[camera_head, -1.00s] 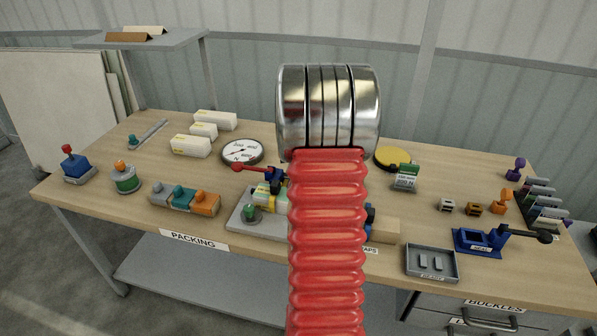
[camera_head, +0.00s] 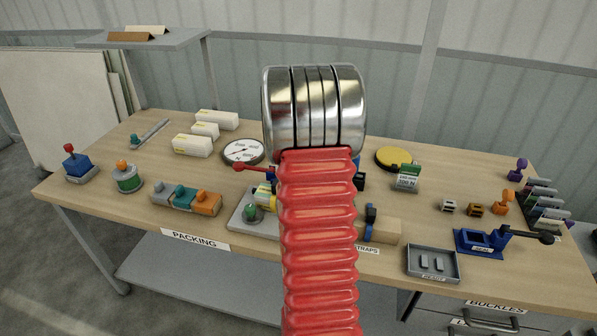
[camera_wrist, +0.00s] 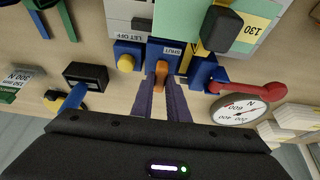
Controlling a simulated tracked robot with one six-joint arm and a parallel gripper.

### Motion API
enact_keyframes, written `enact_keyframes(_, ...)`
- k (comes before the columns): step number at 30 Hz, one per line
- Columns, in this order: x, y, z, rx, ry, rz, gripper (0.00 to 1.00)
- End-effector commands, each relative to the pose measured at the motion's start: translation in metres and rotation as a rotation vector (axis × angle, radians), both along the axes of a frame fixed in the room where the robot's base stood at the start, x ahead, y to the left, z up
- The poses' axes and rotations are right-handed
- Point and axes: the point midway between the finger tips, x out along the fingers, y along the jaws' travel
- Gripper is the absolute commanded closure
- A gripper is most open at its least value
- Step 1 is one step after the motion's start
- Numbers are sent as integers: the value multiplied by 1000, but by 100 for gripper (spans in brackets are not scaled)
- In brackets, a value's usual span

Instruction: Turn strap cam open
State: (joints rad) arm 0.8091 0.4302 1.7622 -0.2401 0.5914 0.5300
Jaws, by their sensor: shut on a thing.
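In the wrist view my gripper (camera_wrist: 168,98) has two purple fingers closed on the small orange cam lever (camera_wrist: 161,69). The lever stands at the front of a blue block (camera_wrist: 150,54) with a "SHUT" label (camera_wrist: 166,52) right behind it. A "LET OFF" label (camera_wrist: 121,38) is on the grey part to the left. A yellow strap (camera_wrist: 201,47) runs just right of the block. In the head view my red arm hides the gripper, the cam and most of the fixture; its grey base plate (camera_head: 238,219) shows at the left.
A red-handled lever (camera_wrist: 262,88) and a round gauge (camera_wrist: 240,107) lie close right of my fingers. A yellow knob (camera_wrist: 126,63) and a black block (camera_wrist: 86,74) lie to the left. A grey tray (camera_head: 433,279) stands at the table's front right.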

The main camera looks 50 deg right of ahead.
Motion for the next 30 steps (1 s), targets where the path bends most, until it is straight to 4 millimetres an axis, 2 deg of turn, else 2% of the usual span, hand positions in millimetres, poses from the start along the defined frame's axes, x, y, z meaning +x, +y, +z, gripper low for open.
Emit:
enact_keyframes(14, -2, -1, -1, 1, 3, -18, 100)
enact_keyframes(15, -2, -1, -1, 1, 3, -18, 85)
enact_keyframes(22, -1, -1, -1, 1, 2, -17, 69)
enact_keyframes(30, -1, 0, 0, 1, 1, -17, 67)
